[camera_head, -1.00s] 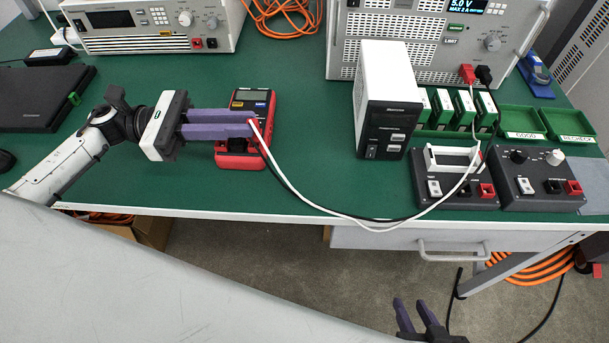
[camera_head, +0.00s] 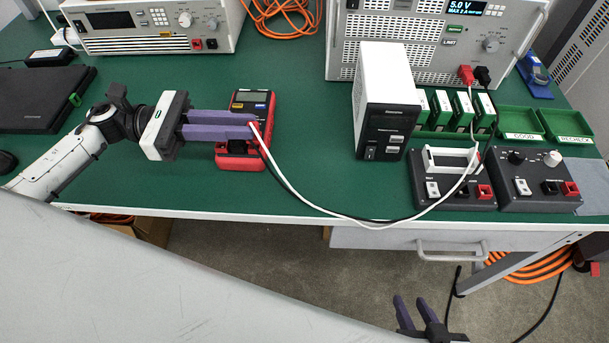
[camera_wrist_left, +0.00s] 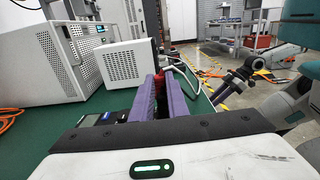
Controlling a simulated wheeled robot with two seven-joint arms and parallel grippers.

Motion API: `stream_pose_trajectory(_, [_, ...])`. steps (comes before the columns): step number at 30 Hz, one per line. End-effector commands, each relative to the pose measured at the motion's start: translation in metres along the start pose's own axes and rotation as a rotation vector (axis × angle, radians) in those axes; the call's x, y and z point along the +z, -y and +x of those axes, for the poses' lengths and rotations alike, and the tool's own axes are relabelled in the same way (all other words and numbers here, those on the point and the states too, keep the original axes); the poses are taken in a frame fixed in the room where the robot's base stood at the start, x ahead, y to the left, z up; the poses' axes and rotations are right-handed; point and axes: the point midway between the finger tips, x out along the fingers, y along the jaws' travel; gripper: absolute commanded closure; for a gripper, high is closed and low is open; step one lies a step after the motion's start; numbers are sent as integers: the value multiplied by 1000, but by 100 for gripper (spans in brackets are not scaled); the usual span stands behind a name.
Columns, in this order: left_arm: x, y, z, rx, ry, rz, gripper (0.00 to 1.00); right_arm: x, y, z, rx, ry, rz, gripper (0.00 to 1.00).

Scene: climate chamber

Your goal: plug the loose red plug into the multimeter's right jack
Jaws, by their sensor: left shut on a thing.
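The red multimeter (camera_head: 229,161) lies on the green bench with its grey display at the far end. It shows partly in the left wrist view (camera_wrist_left: 103,118). My left gripper (camera_head: 254,125) reaches over it from the left. Its purple fingers are shut on the red plug (camera_wrist_left: 161,82), which shows between the fingertips in the left wrist view. A white lead runs from the fingertips to the right. The fingers cover part of the multimeter, and I cannot see its right jack clearly. My right gripper (camera_head: 416,312) is open and empty, below the bench's front edge.
A white-and-black box (camera_head: 388,95) stands right of the multimeter. Two small control boxes (camera_head: 455,186) are near the front edge, with green trays (camera_head: 520,122) behind. The white and black leads sag over the front edge. Bench between multimeter and white-and-black box is clear.

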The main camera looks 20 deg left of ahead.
Motion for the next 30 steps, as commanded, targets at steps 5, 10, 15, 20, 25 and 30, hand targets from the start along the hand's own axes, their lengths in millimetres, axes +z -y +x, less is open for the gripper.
stream_pose_trajectory(5, [-12, 3, -1, -4, -22, -12, 100, 1, 0, 0, -1, 1, 0, 69])
stream_pose_trajectory(10, [-10, 4, -1, -6, -19, -10, 100, 1, 0, 0, -1, 2, 1, 69])
stream_pose_trajectory(15, [-3, 4, -2, -7, -9, -2, 100, 1, 0, 0, -1, 2, 1, 69])
stream_pose_trajectory(20, [4, 5, -2, -9, 1, 6, 100, 1, 1, 0, -2, 1, 1, 69])
stream_pose_trajectory(25, [7, 4, -1, -8, 5, 10, 100, 0, 1, 0, -2, 1, 1, 69])
stream_pose_trajectory(30, [8, 3, -1, -7, 7, 12, 100, 0, 1, 0, -2, 2, 1, 69])
